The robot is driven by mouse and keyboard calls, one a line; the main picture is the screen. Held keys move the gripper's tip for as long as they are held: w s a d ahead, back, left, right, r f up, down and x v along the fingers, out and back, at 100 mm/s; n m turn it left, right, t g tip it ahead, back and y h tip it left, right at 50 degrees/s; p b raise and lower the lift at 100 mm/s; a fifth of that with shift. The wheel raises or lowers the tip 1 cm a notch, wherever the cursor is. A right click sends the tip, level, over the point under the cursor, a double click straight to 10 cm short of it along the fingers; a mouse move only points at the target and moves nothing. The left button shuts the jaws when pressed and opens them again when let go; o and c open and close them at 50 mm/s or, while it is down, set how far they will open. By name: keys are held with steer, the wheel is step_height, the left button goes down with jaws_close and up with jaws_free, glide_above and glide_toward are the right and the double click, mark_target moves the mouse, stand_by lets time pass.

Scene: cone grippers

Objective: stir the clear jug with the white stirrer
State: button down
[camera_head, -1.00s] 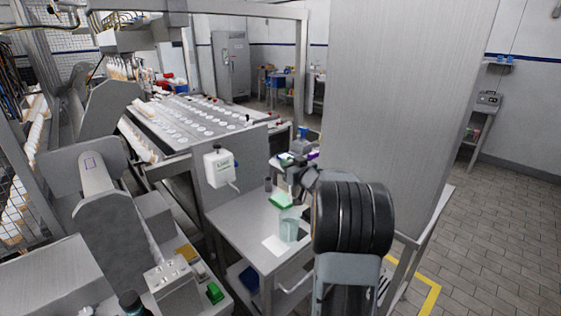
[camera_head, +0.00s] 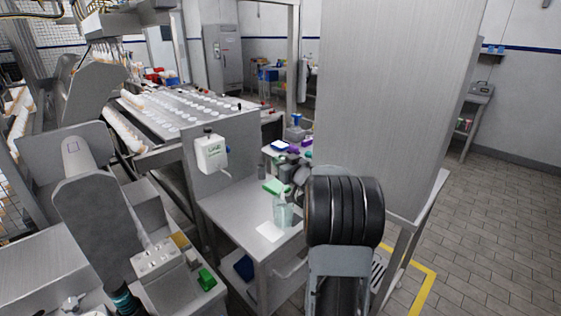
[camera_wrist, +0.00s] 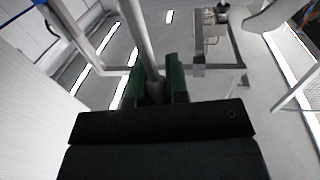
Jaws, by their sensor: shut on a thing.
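The clear jug (camera_head: 283,211) stands on the small metal table in the head view, beside a white sheet. My arm's black, ribbed joint is close on its right and hides part of the table. My gripper, in the wrist view (camera_wrist: 154,82), has green fingers closed around a pale, rod-like white stirrer (camera_wrist: 141,40). The stirrer runs up and out of the top of that view, so its far end is not seen.
A white dispenser (camera_head: 212,152) hangs on the panel at the table's left. A tall metal panel (camera_head: 395,100) stands to the right. Open tiled floor (camera_head: 480,230) lies beyond it.

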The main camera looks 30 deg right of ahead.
mark_target(283, 188)
steer(key=shift+f+b, duration=3.25)
steer(key=shift+f, duration=1.55)
steer(key=shift+w, duration=0.15)
